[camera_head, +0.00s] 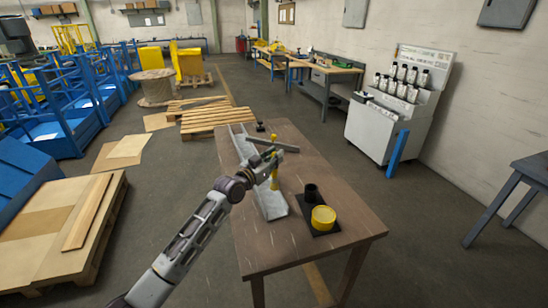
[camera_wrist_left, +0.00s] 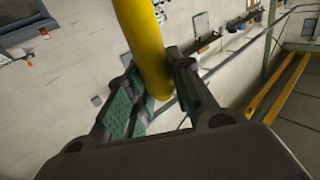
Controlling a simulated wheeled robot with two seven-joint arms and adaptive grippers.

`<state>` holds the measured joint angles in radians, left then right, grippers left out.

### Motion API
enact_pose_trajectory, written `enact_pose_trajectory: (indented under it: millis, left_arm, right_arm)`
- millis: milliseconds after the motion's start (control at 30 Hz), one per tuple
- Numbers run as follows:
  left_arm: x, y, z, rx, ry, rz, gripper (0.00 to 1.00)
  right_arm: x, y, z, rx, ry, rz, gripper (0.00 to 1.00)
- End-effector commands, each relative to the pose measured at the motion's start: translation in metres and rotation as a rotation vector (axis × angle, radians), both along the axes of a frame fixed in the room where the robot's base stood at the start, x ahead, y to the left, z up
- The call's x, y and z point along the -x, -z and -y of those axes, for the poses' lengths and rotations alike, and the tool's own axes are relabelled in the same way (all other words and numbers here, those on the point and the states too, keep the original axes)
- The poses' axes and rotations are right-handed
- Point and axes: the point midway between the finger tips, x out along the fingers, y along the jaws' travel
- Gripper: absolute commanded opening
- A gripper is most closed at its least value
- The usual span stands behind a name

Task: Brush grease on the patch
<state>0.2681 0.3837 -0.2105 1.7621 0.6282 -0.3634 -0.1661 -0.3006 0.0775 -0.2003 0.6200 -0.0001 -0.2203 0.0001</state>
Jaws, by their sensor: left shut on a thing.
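My left gripper (camera_head: 275,152) is above the middle of the brown table (camera_head: 330,190), shut on a yellow stick-like handle (camera_head: 274,172), likely the brush. In the left wrist view the yellow handle (camera_wrist_left: 145,45) stands between the two green-padded fingers (camera_wrist_left: 158,100). Its lower end is close to a long grey metal piece (camera_head: 271,204) on the table; I cannot tell if they touch. A yellow round pot (camera_head: 323,217) sits on a black mat (camera_head: 333,229) at the table's near right. No separate patch can be made out. My right gripper is not in view.
A grey bar (camera_head: 273,144) is at the far part of the table, near a small black object (camera_head: 260,127). The table's right side is clear.

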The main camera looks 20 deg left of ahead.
Motion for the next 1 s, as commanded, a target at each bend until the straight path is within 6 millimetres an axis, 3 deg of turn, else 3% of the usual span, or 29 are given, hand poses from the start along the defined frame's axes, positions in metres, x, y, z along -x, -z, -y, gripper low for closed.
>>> enact_pose_trajectory:
  millis: [467, 1000]
  left_arm:
    - [0.0, 0.005, 0.0, 0.0, 0.0, 0.0, 0.0]
    - [0.0, 0.039, 0.0, 0.001, 0.0, 0.0, 0.0]
  right_arm:
    - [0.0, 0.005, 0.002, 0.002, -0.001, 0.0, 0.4]
    - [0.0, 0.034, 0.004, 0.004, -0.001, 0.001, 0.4]
